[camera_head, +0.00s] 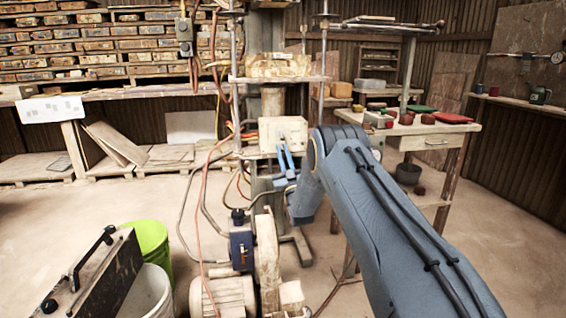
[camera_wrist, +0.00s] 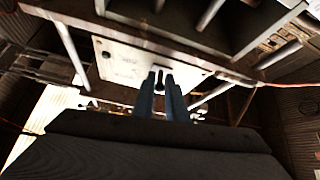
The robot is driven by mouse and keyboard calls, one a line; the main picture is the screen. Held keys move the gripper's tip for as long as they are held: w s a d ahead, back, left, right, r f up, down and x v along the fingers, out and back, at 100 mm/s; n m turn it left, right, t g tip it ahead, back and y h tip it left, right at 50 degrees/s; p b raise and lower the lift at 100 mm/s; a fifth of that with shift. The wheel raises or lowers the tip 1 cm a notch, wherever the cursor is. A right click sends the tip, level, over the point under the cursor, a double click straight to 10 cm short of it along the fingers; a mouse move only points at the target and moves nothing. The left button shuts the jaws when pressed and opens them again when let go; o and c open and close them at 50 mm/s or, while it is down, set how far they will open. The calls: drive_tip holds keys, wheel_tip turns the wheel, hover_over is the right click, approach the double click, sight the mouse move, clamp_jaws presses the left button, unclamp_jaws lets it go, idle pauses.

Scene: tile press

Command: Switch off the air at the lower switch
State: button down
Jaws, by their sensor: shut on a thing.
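A cream control box (camera_head: 283,130) is fixed low on the press frame, and its pale face fills the upper middle of the wrist view (camera_wrist: 118,62). A small dark switch lever (camera_wrist: 160,77) stands out from the face near its lower edge. My gripper (camera_head: 284,147) reaches up to the front of the box. In the wrist view its two blue fingers (camera_wrist: 162,88) are close together, with their tips on either side of the lever, shut on it. The lever is hidden in the head view, and its exact setting is hard to tell.
A grey switch box (camera_head: 184,32) with cables hangs higher on the left. Hoses and a motor (camera_head: 222,297) stand below the press. A green bucket (camera_head: 150,238) is at the lower left. A workbench (camera_head: 425,127) with red and green pieces stands behind my arm. The floor at left is clear.

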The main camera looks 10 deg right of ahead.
drive_tip(key=shift+w+f+n+t+y+b, duration=0.25)
drive_tip(key=shift+f+t+b, duration=0.5)
drive_tip(key=shift+b, duration=1.2)
drive_tip(key=shift+r+t+b, duration=0.2)
drive_tip(key=shift+t+b, duration=0.1)
drive_tip(key=shift+t, duration=0.05)
drive_tip(key=shift+r+t+b, duration=0.1)
drive_tip(key=shift+t+b, duration=0.2)
drive_tip(key=shift+b, duration=0.3)
drive_tip(key=c, duration=1.9)
unclamp_jaws()
drive_tip(key=shift+y, duration=0.35)
drive_tip(key=v, duration=0.7)
drive_tip(key=shift+s+f+p, duration=0.3)
drive_tip(key=shift+p, duration=0.15)
